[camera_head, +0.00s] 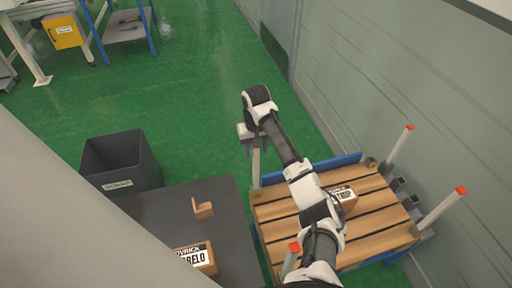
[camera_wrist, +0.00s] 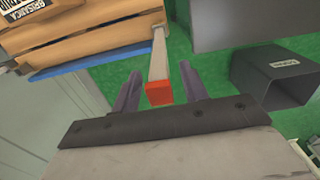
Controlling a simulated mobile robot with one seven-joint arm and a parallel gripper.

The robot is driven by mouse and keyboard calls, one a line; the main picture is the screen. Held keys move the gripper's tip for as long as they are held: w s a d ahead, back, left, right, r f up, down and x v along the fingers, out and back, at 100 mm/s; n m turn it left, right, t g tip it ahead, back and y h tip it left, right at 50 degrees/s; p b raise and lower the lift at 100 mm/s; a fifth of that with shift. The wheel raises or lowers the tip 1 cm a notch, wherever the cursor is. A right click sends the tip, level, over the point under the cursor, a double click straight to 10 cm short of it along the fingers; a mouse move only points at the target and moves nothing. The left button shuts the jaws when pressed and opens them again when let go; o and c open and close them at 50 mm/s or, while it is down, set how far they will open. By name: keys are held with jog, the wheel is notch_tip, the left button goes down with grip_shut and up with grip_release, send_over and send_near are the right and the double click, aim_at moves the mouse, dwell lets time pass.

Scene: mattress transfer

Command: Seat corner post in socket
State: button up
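The corner post with a red tip (camera_wrist: 158,94) is between the two fingers of my gripper (camera_wrist: 161,76) in the wrist view. Green floor shows on both sides of it, so the fingers are open and apart from it. In the head view this pale post (camera_head: 256,168) rises at the far left corner of the slatted pallet (camera_head: 275,212), below my gripper (camera_head: 249,140). Its top is hidden by the gripper. Its foot meets the corner; I cannot tell how deep it sits in a socket. Other red-tipped posts stand at the back right (camera_head: 400,143), right (camera_head: 441,208) and near left (camera_head: 292,258).
A labelled box (camera_head: 343,199) lies on the pallet, partly behind my arm. Left of the pallet, a dark table (camera_head: 165,212) carries a wooden bracket (camera_head: 203,209) and a labelled box (camera_head: 204,257). A dark bin (camera_head: 121,163) stands behind it.

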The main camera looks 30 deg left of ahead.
jog(key=shift+r, duration=0.1)
notch_tip(320, 180, up, 12)
jog(key=shift+p, duration=0.45)
dwell(0.6)
